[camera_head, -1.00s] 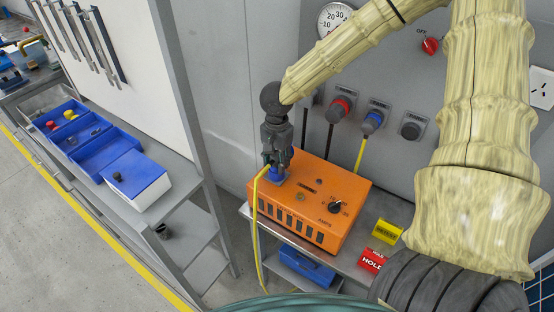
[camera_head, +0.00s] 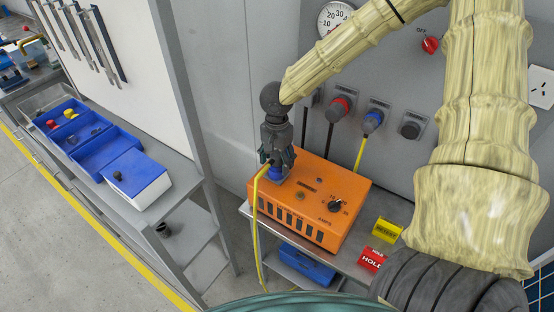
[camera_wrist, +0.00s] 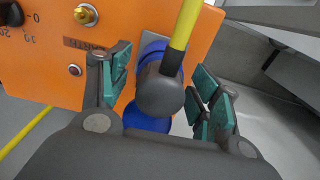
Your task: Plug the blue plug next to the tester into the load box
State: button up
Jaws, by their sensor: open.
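The orange load box (camera_head: 325,205) stands on a grey metal bench. The blue plug (camera_wrist: 154,50), with a dark rear body and yellow cable, is upright at the blue inlet on the box's left end and appears seated in it; the joint is partly hidden. My gripper (camera_head: 278,165) is open around the plug from above. In the wrist view, its teal-padded fingers (camera_wrist: 160,95) stand on both sides of the dark body with visible gaps. The yellow cable (camera_head: 256,225) hangs down the box's left front.
A yellow sign (camera_head: 387,230) and red HOLD sign (camera_head: 371,259) stand right of the box. Blue bins (camera_head: 105,150) sit on the left shelf.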

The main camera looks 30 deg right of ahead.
notch_tip(320, 180, up, 12)
dwell(0.7)
